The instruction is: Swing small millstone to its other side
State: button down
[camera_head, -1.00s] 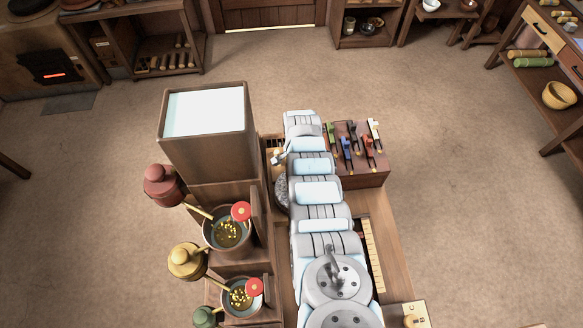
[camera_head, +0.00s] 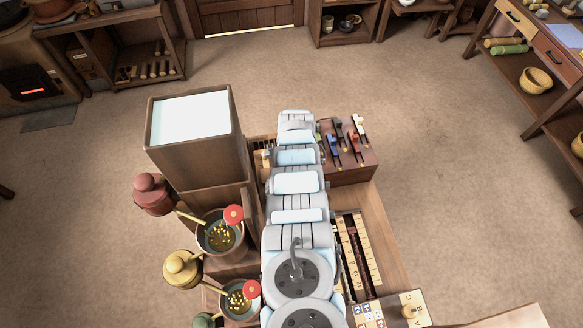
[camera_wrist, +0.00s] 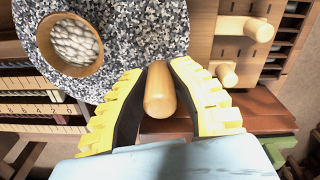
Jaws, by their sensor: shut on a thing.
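The small millstone (camera_wrist: 160,32) is a speckled grey-and-white stone at the top of the wrist view. A round wood-rimmed cup (camera_wrist: 72,43) filled with pale pebble-like pieces sits in its face. A rounded wooden handle (camera_wrist: 160,92) stands out near the stone's lower edge. My gripper (camera_wrist: 160,78), with yellow ridged fingers and dark inner pads, is shut on this handle, one finger on each side. In the head view my arm covers the millstone and the gripper.
A tall wooden hopper (camera_head: 190,145) stands left of my arm. Below it are two bowls (camera_head: 220,238) of yellow pieces and several coloured jars (camera_head: 153,193). A block with coloured levers (camera_head: 345,155) is on the right. Wooden pegs (camera_wrist: 240,28) lie close right of the stone in the wrist view.

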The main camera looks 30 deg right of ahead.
jog(key=shift+s+d+m, duration=0.15)
jog(key=shift+s+m, duration=0.05)
jog(key=shift+m, duration=0.1)
dwell(0.4)
jog(key=c, duration=0.9)
grip_release()
jog(key=shift+o, duration=0.2)
